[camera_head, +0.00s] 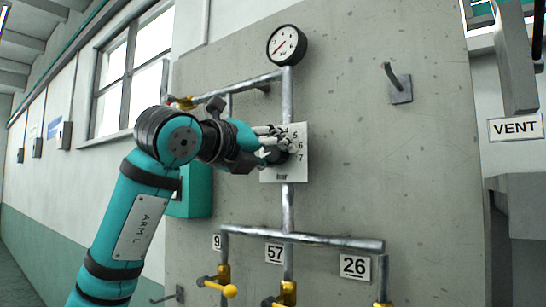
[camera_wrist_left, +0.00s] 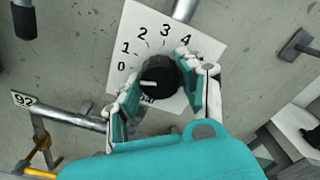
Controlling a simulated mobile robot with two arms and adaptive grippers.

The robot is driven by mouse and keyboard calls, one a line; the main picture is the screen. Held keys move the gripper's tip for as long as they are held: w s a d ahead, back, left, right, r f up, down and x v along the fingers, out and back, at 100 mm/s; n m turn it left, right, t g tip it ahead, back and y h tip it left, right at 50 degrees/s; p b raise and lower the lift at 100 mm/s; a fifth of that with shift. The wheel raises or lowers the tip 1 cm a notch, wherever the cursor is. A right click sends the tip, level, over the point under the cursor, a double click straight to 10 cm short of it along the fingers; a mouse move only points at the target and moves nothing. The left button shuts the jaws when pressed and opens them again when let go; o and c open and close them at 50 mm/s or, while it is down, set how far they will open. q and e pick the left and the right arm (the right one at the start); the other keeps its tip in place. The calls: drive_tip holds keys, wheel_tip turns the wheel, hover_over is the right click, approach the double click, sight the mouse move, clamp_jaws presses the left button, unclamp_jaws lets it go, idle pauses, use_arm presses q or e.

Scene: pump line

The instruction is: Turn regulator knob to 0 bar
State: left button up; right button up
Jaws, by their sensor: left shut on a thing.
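The black regulator knob (camera_wrist_left: 160,72) sits on a white dial plate (camera_wrist_left: 205,47) with printed numbers and a bar label. In the left wrist view, its white mark points left, toward the 0 side; whether it lines up exactly with 0 I cannot tell. My left gripper (camera_head: 280,147) is shut on the knob, with one finger on each side. In the head view the fingers hide much of the knob and the lower numbers. The round pressure gauge (camera_head: 287,45) above has a red needle pointing to the lower left. My right gripper is out of view.
Metal pipes (camera_head: 288,205) run above and below the plate on a grey concrete panel (camera_head: 430,170). A hook (camera_head: 400,88) sticks out at the upper right. A VENT sign (camera_head: 515,127) is farther right.

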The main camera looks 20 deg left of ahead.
use_arm(q)
drive_tip(key=shift+r, duration=0.1)
idle(0.3)
drive_tip(key=o, duration=1.2)
drive_tip(key=shift+a, duration=0.1)
drive_tip(key=shift+s, duration=0.1)
drive_tip(key=v, duration=1.2)
